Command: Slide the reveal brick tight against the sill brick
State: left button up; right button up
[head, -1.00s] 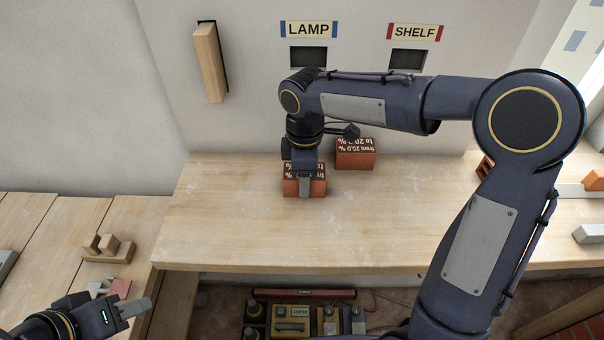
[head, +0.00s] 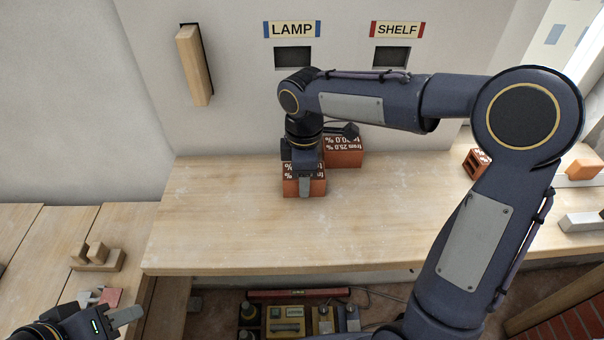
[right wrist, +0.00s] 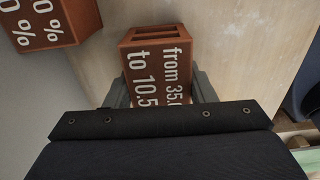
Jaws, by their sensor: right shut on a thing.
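Two red-orange bricks with white print stand on the wooden bench. My right gripper (head: 305,186) is shut on the front brick (head: 290,187), marked "from 35.0", with a grey finger on each side in the right wrist view (right wrist: 158,60). The back brick (head: 344,158), marked "from 25.0 %", stands behind and to the right, near the wall; it shows at the upper left in the right wrist view (right wrist: 55,22). A strip of bench shows between the bricks there. The print does not tell which is reveal or sill. My left gripper (head: 124,317) is at the lower left, apart from both; its jaw gap is unclear.
The bench (head: 215,225) is clear left of and in front of the bricks. Another red brick (head: 476,163) lies right, partly behind my right arm. Wooden blocks (head: 97,256) sit on a lower surface at left. A toolbox (head: 288,315) is below.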

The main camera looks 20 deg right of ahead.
jog(key=shift+f, duration=0.1)
jog(key=o, duration=1.3)
jog(key=shift+c, duration=0.2)
